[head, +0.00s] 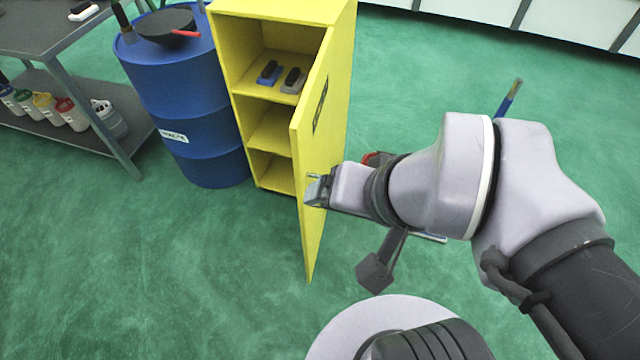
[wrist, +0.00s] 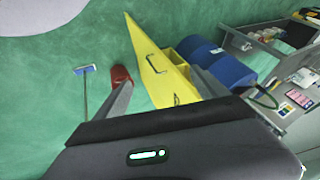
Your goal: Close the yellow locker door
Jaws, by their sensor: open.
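The yellow locker (head: 270,25) stands upright with its front open, its shelves showing. Its yellow door (head: 312,150) is swung wide open toward me. In the wrist view the door (wrist: 148,85) lies between my fingers, with a dark handle (wrist: 156,60) on it. In the head view my gripper (head: 318,188) is at the right-hand, outer face of the door, near its lower middle. It is open, with nothing between the fingers. Whether it touches the door I cannot tell. The handle is not clear in the head view, close to my gripper.
Two brush-like items (head: 280,78) lie on the locker's upper shelf. A blue drum (head: 190,110) with a dark pan stands close at the locker's left. A grey workbench (head: 50,35) is farther left. A red object (wrist: 121,76) is on the floor. Green floor before the locker is clear.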

